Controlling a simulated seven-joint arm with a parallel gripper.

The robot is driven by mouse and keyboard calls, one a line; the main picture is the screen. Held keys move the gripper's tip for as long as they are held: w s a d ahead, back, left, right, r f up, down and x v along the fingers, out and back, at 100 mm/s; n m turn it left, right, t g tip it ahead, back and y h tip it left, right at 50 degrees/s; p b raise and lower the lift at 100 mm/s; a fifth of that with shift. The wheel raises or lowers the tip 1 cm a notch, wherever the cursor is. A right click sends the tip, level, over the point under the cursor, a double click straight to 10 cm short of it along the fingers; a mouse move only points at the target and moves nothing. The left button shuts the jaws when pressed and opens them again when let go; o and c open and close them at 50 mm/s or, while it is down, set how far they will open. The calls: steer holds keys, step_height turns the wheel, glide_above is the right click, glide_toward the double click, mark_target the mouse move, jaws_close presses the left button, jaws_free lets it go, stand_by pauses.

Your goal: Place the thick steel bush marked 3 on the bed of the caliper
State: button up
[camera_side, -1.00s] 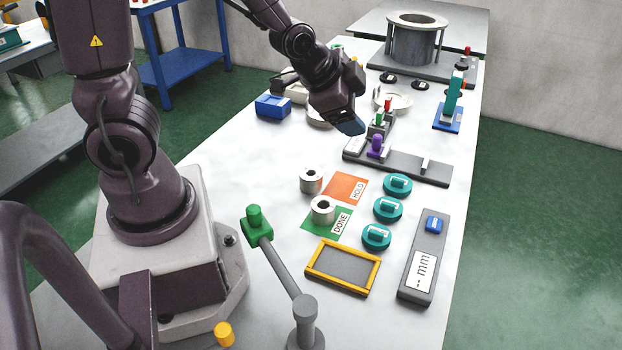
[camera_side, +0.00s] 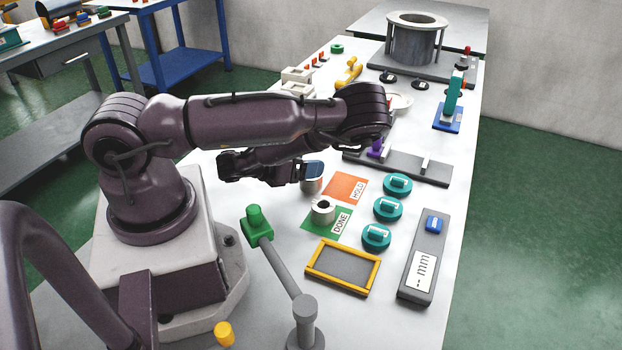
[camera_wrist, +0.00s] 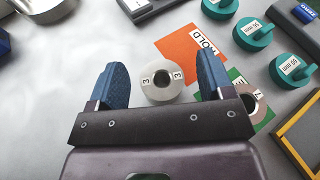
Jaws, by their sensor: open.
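The thick steel bush marked 3 (camera_wrist: 161,92) stands upright on the white bench, its bore facing up. In the wrist view it lies between the two blue fingers of my gripper (camera_wrist: 162,66), with gaps on both sides. In the side view my gripper (camera_side: 314,172) hides most of this bush (camera_side: 311,187). My gripper is open and holds nothing. The caliper is a long grey bed (camera_side: 432,172) with a purple slider (camera_side: 376,149), behind and right of my gripper; my arm hides its left part.
The orange HOLD card (camera_side: 346,188) is empty. Several teal handled discs (camera_side: 388,208), a readout box (camera_side: 424,258) showing "-- mm" and a yellow-rimmed tray (camera_side: 343,267) stand to the right and front.

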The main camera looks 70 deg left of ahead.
steer(key=s+f+m, duration=0.2)
steer(key=shift+s+f, duration=0.2)
steer(key=shift+f, duration=0.2)
steer(key=shift+x, duration=2.4)
steer(key=shift+f, duration=0.15)
steer(key=shift+c, duration=0.5)
